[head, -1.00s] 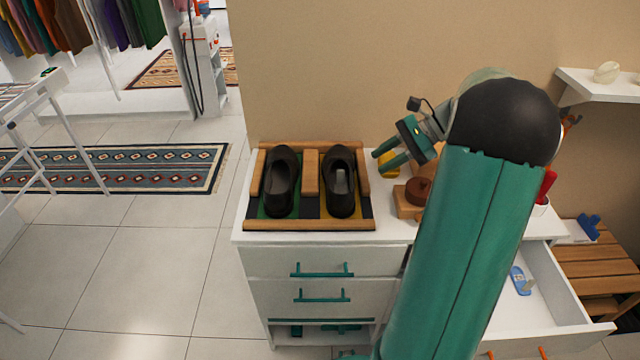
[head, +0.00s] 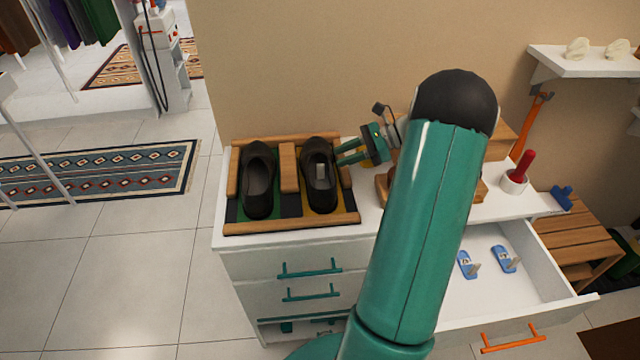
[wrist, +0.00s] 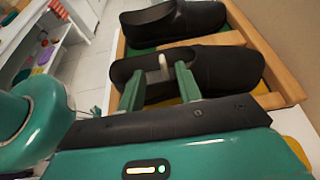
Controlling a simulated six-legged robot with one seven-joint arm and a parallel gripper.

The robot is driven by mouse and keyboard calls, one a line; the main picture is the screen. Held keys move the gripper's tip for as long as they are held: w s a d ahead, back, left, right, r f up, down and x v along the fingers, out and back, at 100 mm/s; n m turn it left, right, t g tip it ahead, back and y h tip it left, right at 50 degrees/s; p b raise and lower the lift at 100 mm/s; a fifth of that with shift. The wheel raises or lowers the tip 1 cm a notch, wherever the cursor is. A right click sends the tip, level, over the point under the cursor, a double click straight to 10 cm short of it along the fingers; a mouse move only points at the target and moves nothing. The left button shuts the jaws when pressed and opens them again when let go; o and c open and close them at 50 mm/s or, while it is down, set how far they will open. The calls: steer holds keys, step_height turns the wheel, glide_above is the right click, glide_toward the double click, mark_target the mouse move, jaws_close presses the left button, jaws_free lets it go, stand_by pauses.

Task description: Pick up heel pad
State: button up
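A small pale grey piece, which looks like the heel pad (head: 320,171), stands up inside the right black shoe (head: 319,195). In the wrist view the heel pad (wrist: 165,68) shows between the tips of my two green fingers, inside the near shoe (wrist: 222,68). My gripper (head: 341,156) is open and points left at the right shoe's upper right side. I cannot tell whether the fingers touch the shoe or the pad. The left black shoe (head: 258,180) lies beside it. The pad's lower end is hidden in the shoe.
Both shoes sit in a wooden-framed tray (head: 290,226) on a white dresser (head: 375,238). My arm covers part of the dresser top. An open drawer (head: 505,294) at right holds blue items. A white wall shelf (head: 560,62) hangs above right. The wall is close behind.

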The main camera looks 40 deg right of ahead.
mark_target(322, 164)
steer(key=x, duration=0.5)
steer(key=shift+w+a+f, duration=0.1)
steer(key=shift+w+f, duration=0.1)
steer(key=shift+f, duration=0.1)
jaws_close()
